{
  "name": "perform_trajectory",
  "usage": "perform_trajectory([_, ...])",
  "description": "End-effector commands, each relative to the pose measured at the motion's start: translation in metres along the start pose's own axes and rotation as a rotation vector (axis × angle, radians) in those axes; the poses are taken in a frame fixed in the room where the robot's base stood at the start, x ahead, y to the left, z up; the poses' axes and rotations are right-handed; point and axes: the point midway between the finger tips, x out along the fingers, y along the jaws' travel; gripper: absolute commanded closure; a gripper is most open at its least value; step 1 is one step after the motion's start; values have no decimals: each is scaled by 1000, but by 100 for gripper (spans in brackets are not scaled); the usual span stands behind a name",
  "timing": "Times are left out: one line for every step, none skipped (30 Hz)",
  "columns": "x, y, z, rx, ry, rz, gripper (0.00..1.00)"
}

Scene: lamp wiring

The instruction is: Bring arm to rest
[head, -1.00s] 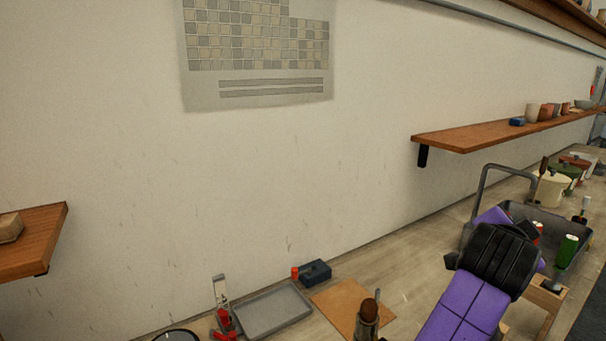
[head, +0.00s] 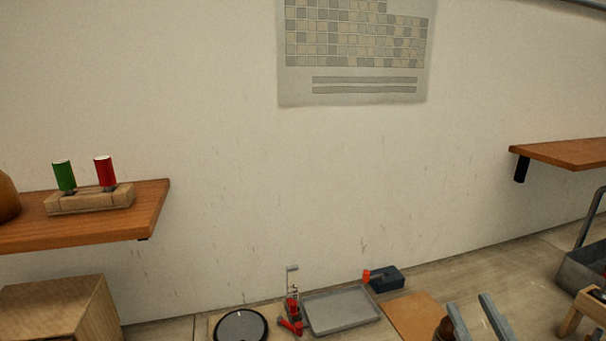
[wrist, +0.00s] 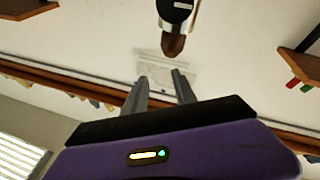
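My gripper (head: 472,308) shows at the bottom right of the head view, with its two grey fingers pointing up and apart. In the wrist view my gripper (wrist: 161,82) is open, and only the wall and poster show between its fingers. The purple gripper body fills the bottom of that view. Most of my arm is out of the head view.
A brown-topped tool (head: 444,328) stands close by the fingers; it also shows in the wrist view (wrist: 174,28). Shelves (head: 90,228) flank the wall.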

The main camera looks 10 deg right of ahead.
Motion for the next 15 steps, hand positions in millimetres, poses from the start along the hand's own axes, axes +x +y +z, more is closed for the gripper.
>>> perform_trajectory([-18,-12,7,11,-18,-39,67])
perform_trajectory([-27,-19,10,18,-24,-60,67])
perform_trajectory([-40,-28,13,31,-34,-87,67])
perform_trajectory([-50,-34,15,42,-43,-105,67])
perform_trajectory([-60,-40,17,53,-52,-123,67])
perform_trajectory([-74,-48,20,71,-67,-145,67])
perform_trajectory([-86,-53,22,84,-81,-161,67])
perform_trajectory([-97,-58,24,100,-95,-176,67])
perform_trajectory([-113,-65,28,121,-118,-194,67])
perform_trajectory([-124,-69,29,139,-135,-205,67])
perform_trajectory([-136,-74,31,156,-155,-216,67])
perform_trajectory([-152,-79,33,180,-183,-229,67])
perform_trajectory([-164,-82,35,198,-207,-236,67])
perform_trajectory([-176,-86,37,217,-231,-243,67])
perform_trajectory([-192,-90,39,241,-267,-251,67])
